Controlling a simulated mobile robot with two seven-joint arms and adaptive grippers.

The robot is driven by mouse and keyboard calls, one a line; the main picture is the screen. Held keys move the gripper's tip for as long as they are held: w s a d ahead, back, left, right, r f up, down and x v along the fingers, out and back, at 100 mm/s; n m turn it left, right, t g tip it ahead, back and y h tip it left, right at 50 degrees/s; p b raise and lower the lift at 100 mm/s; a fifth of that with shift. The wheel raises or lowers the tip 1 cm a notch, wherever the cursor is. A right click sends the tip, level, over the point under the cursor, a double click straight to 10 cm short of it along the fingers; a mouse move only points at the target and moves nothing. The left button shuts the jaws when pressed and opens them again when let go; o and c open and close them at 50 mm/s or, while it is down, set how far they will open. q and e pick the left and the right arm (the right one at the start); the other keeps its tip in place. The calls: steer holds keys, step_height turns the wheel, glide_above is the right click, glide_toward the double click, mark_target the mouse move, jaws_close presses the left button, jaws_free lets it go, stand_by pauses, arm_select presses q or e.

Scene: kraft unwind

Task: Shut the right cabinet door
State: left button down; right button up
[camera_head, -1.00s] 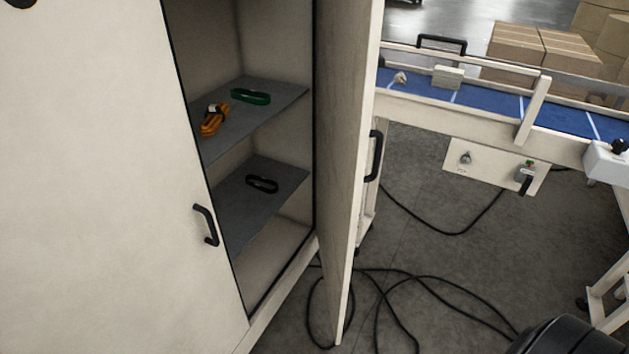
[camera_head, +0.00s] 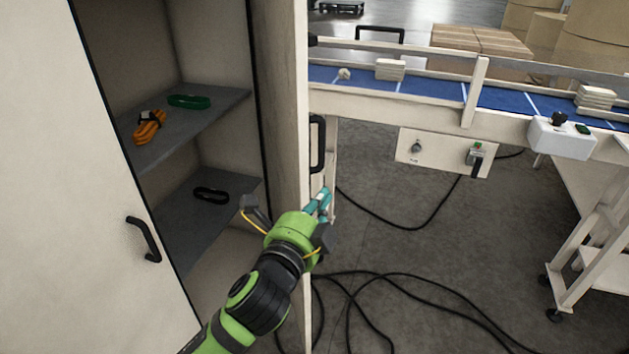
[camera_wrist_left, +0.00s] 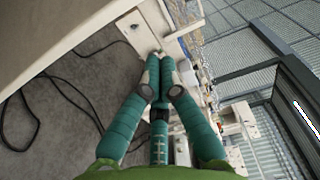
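The right cabinet door (camera_head: 279,110) stands wide open in the head view, seen nearly edge-on. Its black handle (camera_head: 318,145) is on the side facing the conveyor. My left gripper (camera_head: 320,202) is just below the handle, in front of the door's free edge; I cannot tell whether it touches the door. Its teal fingers (camera_wrist_left: 161,78) are drawn together in the left wrist view, with nothing seen between them. The gripper and forearm hide the lower part of the door. My right gripper is in neither view.
The left cabinet door (camera_head: 60,200) is shut, with a black handle (camera_head: 145,240). Inside, an orange strap bundle (camera_head: 149,127) and green loop (camera_head: 190,101) lie on the upper shelf, a black loop (camera_head: 211,195) below. A blue conveyor (camera_head: 430,92) stands behind; black cables (camera_head: 400,283) cross the floor.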

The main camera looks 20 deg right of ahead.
arm_select(q)
steer(key=w+p, duration=0.1)
steer(key=w, duration=0.1)
steer(key=w+p, duration=0.1)
steer(key=w, duration=0.3)
steer(key=shift+d+p, duration=0.35)
steer(key=shift+p, duration=0.05)
